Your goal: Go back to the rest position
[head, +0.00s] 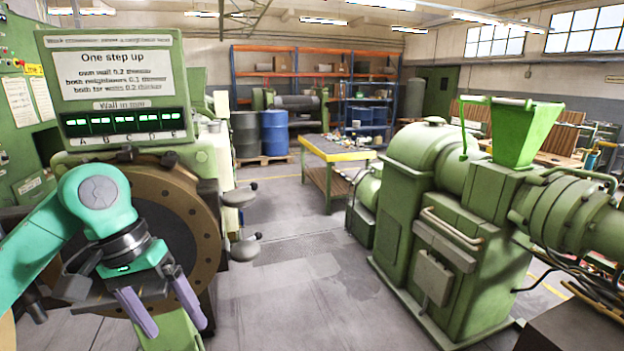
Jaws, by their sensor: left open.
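My left gripper (166,314) is at the lower left of the head view. Its two purple fingers are apart, with nothing seen between them, and point down and to the right. My teal left arm comes in from the left edge. The gripper is in front of a round brown flange (196,215) on the green machine; whether it touches anything there cannot be told. Above it is a sign (112,70) reading "One step up" and a display (125,122) labelled A to E. My right gripper is not in view.
Levers with grey knobs (245,249) stick out right of the flange. A green extruder with a hopper (520,135) stands at the right. A yellow-edged workbench (337,152), blue drum (274,132) and shelves (318,62) are farther back. The floor (290,285) between the machines is clear.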

